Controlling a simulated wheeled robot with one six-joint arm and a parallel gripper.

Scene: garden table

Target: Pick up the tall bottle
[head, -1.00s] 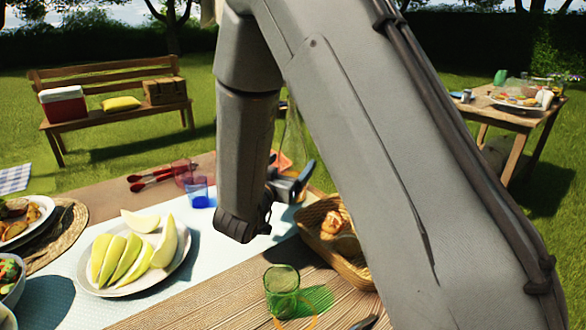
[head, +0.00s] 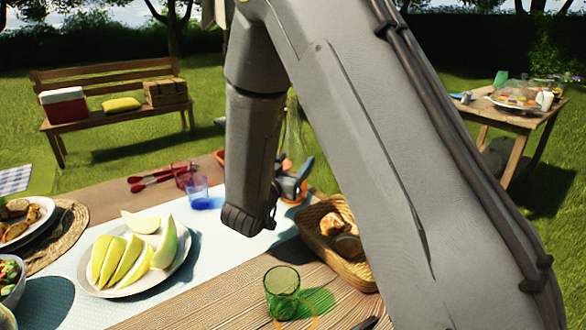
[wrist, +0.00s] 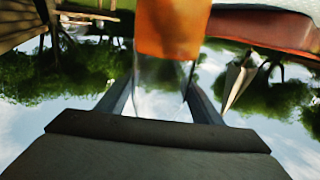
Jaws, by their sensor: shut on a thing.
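The tall bottle is clear glass with orange in it. In the wrist view, the bottle (wrist: 172,32) stands out large between the fingers of my gripper (wrist: 160,97), its clear part between them and its orange part beyond. In the head view my gripper (head: 296,180) is partly hidden behind my arm, near the table's far edge. The clear upper part of the bottle (head: 293,128) rises faintly above it there, with a little orange below the fingers. My gripper is shut on the bottle. I cannot tell whether its base touches the table.
A bread basket (head: 318,246) stands close in front and right of my gripper. A green glass (head: 281,292) stands nearer. A plate (head: 178,264) of melon slices and a blue glass (head: 196,188) are to the left. A bench (head: 98,117) and another table (head: 513,121) stand beyond.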

